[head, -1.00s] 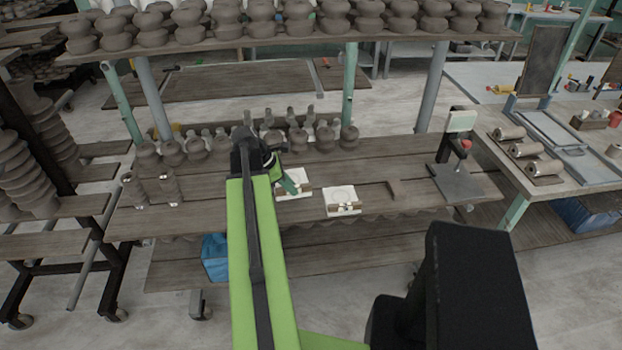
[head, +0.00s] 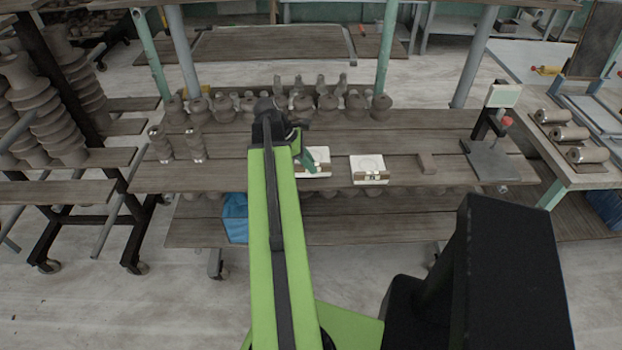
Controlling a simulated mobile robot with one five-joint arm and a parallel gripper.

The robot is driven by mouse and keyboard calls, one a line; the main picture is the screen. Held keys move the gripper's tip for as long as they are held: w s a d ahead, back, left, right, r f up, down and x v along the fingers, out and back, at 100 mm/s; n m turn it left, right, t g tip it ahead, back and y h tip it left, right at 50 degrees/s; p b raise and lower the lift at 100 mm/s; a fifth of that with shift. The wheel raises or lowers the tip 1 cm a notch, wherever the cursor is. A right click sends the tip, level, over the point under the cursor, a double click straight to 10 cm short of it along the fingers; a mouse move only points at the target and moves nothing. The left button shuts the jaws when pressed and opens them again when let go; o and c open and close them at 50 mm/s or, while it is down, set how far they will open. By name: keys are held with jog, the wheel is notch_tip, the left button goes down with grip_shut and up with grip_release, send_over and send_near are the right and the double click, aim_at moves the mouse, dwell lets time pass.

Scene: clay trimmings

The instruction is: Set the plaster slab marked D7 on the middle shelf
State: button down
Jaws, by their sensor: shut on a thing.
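Two pale plaster slabs are at the middle shelf (head: 225,178). The left slab (head: 322,172) is partly hidden by my gripper (head: 310,161), whose green finger lies over its left part. My gripper is shut on this left slab; I cannot tell whether the slab touches the shelf. The right slab (head: 369,162) lies flat near the front edge, apart from my gripper, with a round outline on its face and a brown strip along its front. The markings are too small to read, so I cannot tell which slab is D7.
Grey-brown clay pots (head: 328,103) line the back of the shelf. Two clay cylinders (head: 196,145) stand at left. A small brown block (head: 427,163) and a dark plate stand (head: 492,160) are at right. A blue bin (head: 235,218) sits below. Bare shelf lies left of my gripper.

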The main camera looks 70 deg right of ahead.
aim_at(310, 175)
jog(key=shift+a+f+b, duration=0.1)
jog(key=shift+f+b, duration=2.1)
jog(key=shift+f, duration=0.05)
jog(key=c, duration=1.4)
grip_release()
jog(key=shift+r, duration=0.1)
jog(key=shift+o, duration=0.2)
jog(key=shift+r, duration=0.1)
jog(key=shift+w+r+p, duration=0.1)
jog(key=shift+r+p, duration=0.15)
jog(key=shift+p, duration=0.2)
jog(key=p+v, duration=1)
jog(key=v, duration=0.1)
jog(key=shift+w+r, duration=0.2)
jog(key=shift+r, duration=0.05)
jog(key=shift+a, duration=0.1)
